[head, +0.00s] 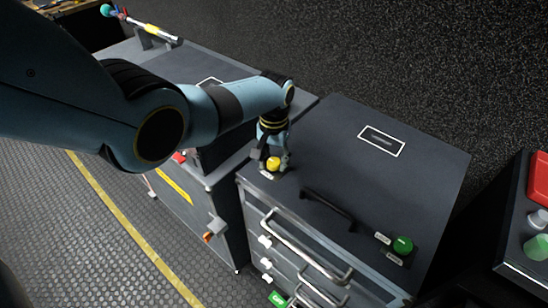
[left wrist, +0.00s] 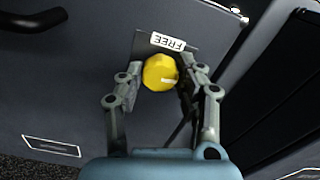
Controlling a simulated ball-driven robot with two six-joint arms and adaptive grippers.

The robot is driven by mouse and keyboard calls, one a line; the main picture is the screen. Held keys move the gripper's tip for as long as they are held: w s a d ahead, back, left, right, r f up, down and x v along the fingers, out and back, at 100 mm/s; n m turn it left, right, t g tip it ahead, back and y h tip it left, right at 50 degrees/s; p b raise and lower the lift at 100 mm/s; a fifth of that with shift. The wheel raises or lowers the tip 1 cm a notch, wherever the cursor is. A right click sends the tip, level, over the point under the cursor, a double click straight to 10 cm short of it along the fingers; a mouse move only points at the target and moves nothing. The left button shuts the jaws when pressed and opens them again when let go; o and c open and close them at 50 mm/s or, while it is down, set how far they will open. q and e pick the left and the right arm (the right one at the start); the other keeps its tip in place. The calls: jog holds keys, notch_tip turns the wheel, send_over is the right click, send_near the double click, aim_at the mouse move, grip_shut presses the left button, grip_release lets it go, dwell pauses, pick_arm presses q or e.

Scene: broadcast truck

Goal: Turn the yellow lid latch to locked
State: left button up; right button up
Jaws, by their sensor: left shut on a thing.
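The yellow lid latch (head: 274,164) is a round faceted knob on the dark grey cabinet lid, near its left corner. It also shows in the left wrist view (left wrist: 158,72), with a pale mark on its face and a white label reading FREE (left wrist: 168,41) beside it. My left gripper (head: 270,161) reaches down onto the knob from above. In the left wrist view its two fingers (left wrist: 161,82) stand on either side of the knob, shut on it. The fingers hide part of the panel around the knob. My right gripper is not in view.
The same lid bears a dark handle (head: 328,208), a green knob (head: 402,245) with small labels, and a framed plate (head: 382,141). Drawers with metal handles (head: 300,249) face the front. A second cabinet (head: 215,208) stands at left. A console (head: 520,262) stands at far right.

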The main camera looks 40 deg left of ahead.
aim_at(274, 161)
pick_arm(q)
jog(key=shift+m, duration=0.6)
jog(key=o, duration=1.1)
jog(key=shift+o, duration=0.2)
jog(key=shift+r, duration=0.1)
notch_tip(274, 161, up, 12)
